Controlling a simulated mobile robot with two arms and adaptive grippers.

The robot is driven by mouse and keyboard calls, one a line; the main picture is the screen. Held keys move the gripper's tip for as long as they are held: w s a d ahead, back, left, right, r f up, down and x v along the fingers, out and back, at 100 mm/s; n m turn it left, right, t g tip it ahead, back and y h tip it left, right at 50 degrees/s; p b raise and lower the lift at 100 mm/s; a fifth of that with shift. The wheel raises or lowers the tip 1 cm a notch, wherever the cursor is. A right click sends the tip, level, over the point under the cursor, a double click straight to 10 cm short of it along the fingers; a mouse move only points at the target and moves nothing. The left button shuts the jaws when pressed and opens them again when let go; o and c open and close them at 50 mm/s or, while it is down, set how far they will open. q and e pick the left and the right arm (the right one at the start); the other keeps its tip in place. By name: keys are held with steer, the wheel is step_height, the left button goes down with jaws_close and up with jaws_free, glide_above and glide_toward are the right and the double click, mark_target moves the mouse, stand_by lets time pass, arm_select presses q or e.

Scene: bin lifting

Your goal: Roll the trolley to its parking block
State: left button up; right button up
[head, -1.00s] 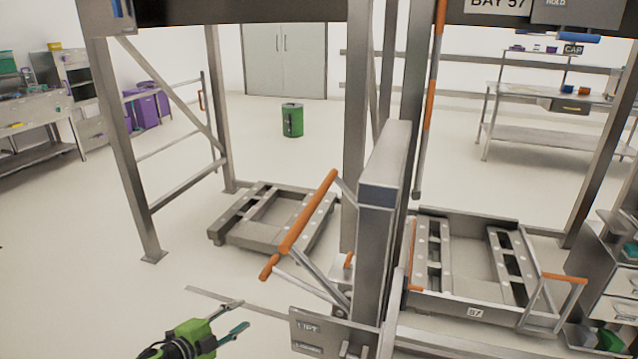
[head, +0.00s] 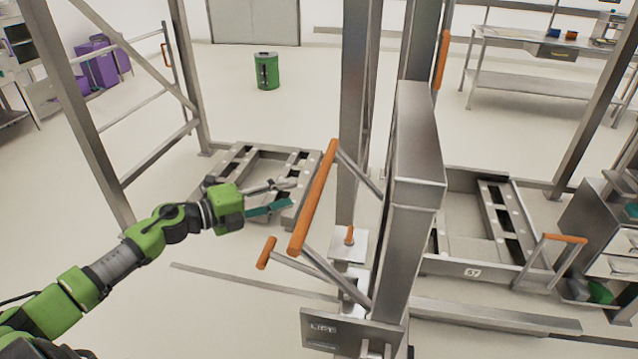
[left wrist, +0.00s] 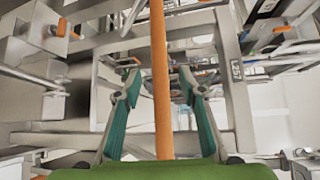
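A low grey wheeled-looking frame (head: 247,155), perhaps the trolley, sits on the floor left of the lift column. A long orange bar (head: 318,195) on grey struts rises in front of it; I cannot tell which body it belongs to. My left gripper (head: 290,195) is open just left of this bar, its fingers pointing toward it. In the left wrist view the orange bar (left wrist: 161,85) runs upright between the two spread teal fingers (left wrist: 158,105), with no visible contact. My right gripper is not in view. I cannot make out a parking block for certain.
The grey lift column (head: 415,160) with a LIFT plate (head: 350,332) stands close on the right. A shorter orange grip (head: 266,252) sticks out below the bar. A green bin (head: 265,72) stands behind; floor at left is clear.

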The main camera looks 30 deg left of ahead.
mark_target(319, 185)
arm_select(q)
steer(key=p+x, duration=0.1)
steer(key=x, duration=0.8)
steer(key=shift+w+a+p, duration=0.1)
steer(key=shift+w+p, duration=0.05)
steer(key=shift+p, duration=0.15)
steer(key=shift+w+d+f, duration=0.15)
steer(key=shift+w+d, duration=0.15)
steer(key=shift+w, duration=0.2)
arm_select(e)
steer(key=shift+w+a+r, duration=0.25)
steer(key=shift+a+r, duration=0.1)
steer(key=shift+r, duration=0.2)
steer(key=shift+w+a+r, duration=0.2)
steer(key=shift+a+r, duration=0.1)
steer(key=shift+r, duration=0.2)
arm_select(q)
jaws_close()
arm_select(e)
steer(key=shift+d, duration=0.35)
